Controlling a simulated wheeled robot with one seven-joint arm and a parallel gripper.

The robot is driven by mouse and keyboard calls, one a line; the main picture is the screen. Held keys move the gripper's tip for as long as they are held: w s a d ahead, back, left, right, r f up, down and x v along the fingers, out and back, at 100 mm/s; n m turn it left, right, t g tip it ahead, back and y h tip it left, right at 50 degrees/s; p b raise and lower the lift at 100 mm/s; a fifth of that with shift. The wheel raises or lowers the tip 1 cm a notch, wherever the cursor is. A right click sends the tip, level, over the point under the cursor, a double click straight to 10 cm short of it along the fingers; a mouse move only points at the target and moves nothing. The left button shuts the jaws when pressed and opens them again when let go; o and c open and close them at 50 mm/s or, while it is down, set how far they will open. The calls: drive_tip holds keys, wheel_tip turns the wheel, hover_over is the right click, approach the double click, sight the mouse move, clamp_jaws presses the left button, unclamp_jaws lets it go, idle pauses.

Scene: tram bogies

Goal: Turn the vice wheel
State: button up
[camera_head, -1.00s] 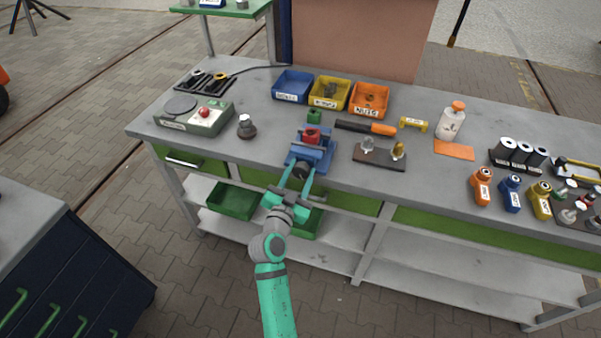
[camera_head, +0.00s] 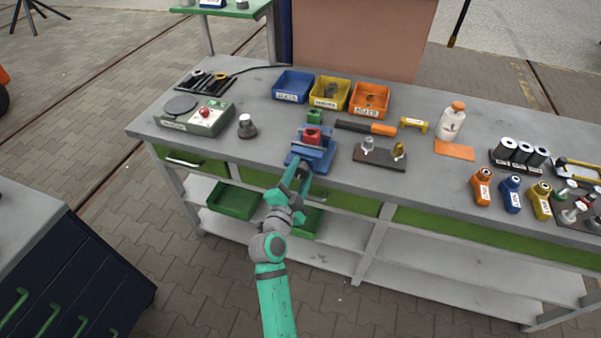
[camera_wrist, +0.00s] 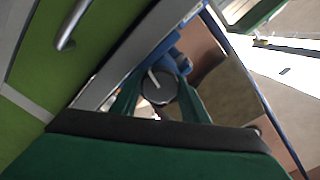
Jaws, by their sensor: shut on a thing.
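The blue vice (camera_head: 322,158) stands at the front edge of the workbench, with a red piece (camera_head: 312,136) at its jaws. Its dark round wheel (camera_wrist: 158,86) faces my wrist camera and carries a pale line across its face. My gripper (camera_head: 300,174) reaches the wheel from the front, and its green fingers lie on either side of it. In the wrist view my gripper (camera_wrist: 157,93) is shut on the wheel. In the head view the fingers hide most of the wheel.
Blue, yellow and orange bins (camera_head: 370,99) stand behind the vice. A screwdriver (camera_head: 366,128) and a dark plate with fittings (camera_head: 380,158) lie to its right. A grey-green box with a red button (camera_head: 205,115) stands to its left. Green drawers (camera_head: 195,163) lie below the top.

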idle(0.4)
drive_tip(key=o, duration=1.1)
drive_tip(key=shift+c, duration=0.2)
